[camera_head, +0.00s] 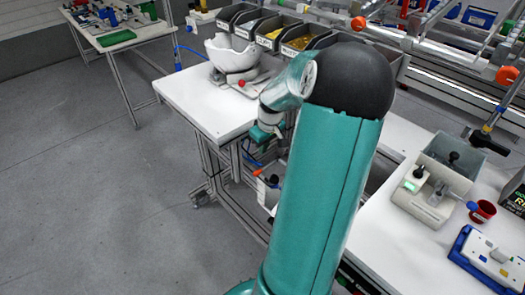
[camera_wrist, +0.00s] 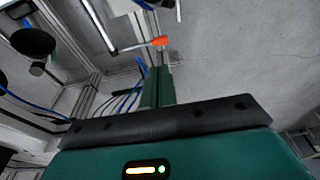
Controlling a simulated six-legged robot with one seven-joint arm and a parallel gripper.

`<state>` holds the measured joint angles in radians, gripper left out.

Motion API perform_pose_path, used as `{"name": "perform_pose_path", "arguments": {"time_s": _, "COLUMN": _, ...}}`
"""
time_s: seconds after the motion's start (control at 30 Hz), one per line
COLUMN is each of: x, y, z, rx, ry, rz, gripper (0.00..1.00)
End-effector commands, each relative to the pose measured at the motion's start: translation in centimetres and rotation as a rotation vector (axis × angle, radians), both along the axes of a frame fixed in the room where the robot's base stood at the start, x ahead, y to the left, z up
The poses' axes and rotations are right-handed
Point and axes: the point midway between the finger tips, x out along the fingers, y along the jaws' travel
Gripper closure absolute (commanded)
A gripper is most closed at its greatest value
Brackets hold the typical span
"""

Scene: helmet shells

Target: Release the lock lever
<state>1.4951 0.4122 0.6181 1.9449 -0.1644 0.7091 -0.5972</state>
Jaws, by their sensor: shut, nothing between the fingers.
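A lever with an orange tip (camera_head: 258,172) sticks out below the edge of the white table, under my arm. In the wrist view its orange tip (camera_wrist: 160,41) stands at the end of a thin metal rod, beyond my fingers. My gripper (camera_wrist: 157,72) is shut and empty, its green fingers together and pointing toward the lever. A gap to the orange tip seems to remain, though depth is hard to judge. In the head view my gripper (camera_head: 262,132) hangs at the table edge, its fingertips not clear. A white helmet shell (camera_head: 232,55) sits in a grey fixture with a red knob (camera_head: 241,83).
The white table (camera_head: 195,100) stands on a metal frame, with blue cables below it. Bins (camera_head: 270,38) line its back. Open floor (camera_head: 100,200) lies left.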

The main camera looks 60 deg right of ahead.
Motion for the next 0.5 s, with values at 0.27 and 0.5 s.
{"name": "perform_pose_path", "arguments": {"time_s": 0.27, "x": 1.1, "y": -0.1, "z": -5.5, "rx": 0.005, "ry": 0.001, "rz": 0.002, "gripper": 1.0}}
{"name": "perform_pose_path", "arguments": {"time_s": 0.5, "x": 1.9, "y": -0.3, "z": -9.8, "rx": 0.004, "ry": 0.001, "rz": 0.0, "gripper": 1.0}}
